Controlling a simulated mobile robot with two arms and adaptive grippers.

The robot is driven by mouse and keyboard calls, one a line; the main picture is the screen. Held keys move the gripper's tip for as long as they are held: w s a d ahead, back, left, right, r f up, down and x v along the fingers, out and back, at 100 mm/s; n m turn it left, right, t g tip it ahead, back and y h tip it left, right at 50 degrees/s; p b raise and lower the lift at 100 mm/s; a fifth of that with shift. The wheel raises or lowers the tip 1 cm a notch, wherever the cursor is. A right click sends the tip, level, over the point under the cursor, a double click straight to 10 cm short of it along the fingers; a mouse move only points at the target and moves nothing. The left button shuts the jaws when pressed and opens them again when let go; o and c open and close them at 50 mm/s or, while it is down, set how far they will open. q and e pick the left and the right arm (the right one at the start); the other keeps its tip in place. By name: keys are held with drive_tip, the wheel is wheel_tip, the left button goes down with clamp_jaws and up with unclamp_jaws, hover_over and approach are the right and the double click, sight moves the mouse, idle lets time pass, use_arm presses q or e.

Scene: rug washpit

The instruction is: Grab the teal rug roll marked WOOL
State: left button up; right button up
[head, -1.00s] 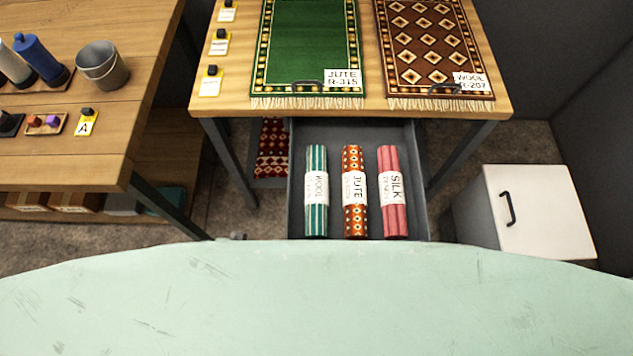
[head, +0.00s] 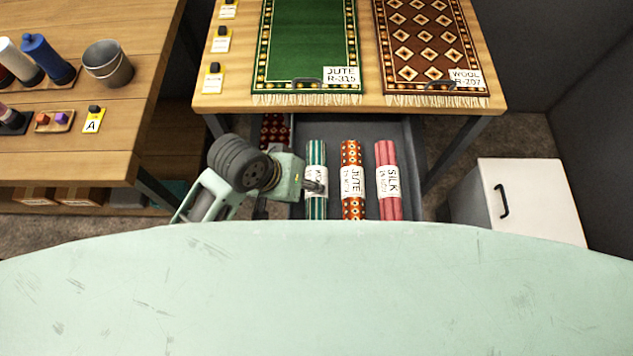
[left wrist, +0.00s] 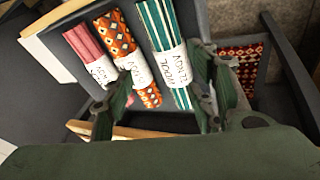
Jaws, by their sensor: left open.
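The teal and white striped rug roll marked WOOL (head: 316,207) lies in the open grey drawer, the leftmost of three rolls. It also shows in the left wrist view (left wrist: 158,22), with its label readable. My left gripper (head: 318,187) is in front of this roll in the head view and partly hides its label. In the left wrist view its open fingers (left wrist: 160,108) are spread in front of the rolls, with nothing between them that I can see held. My right gripper is not in view.
An orange patterned JUTE roll (head: 351,208) and a pink SILK roll (head: 388,208) lie beside it in the drawer (head: 407,140). The table (head: 213,104) with two flat rugs stands above. A white cabinet (head: 535,200) is at right, a wooden bench (head: 130,60) at left.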

sight(314, 178)
use_arm(q)
drive_tip(key=shift+g, duration=0.6)
drive_tip(key=w+d, duration=0.1)
drive_tip(key=w+d+f, duration=0.1)
drive_tip(key=w+d, duration=0.1)
drive_tip(key=w, duration=0.1)
drive_tip(key=w+a+f+n+y, duration=0.1)
drive_tip(key=w+n+g, duration=0.1)
drive_tip(key=shift+w+a+f+y, duration=0.2)
drive_tip(key=shift+a+f+y, duration=0.1)
drive_tip(key=shift+a+f, duration=0.1)
drive_tip(key=x, duration=0.7)
drive_tip(key=shift+a+f, duration=0.1)
drive_tip(key=shift+f, duration=0.25)
drive_tip(key=shift+c, duration=0.4)
drive_tip(key=c, duration=1)
drive_tip(key=shift+r, duration=0.1)
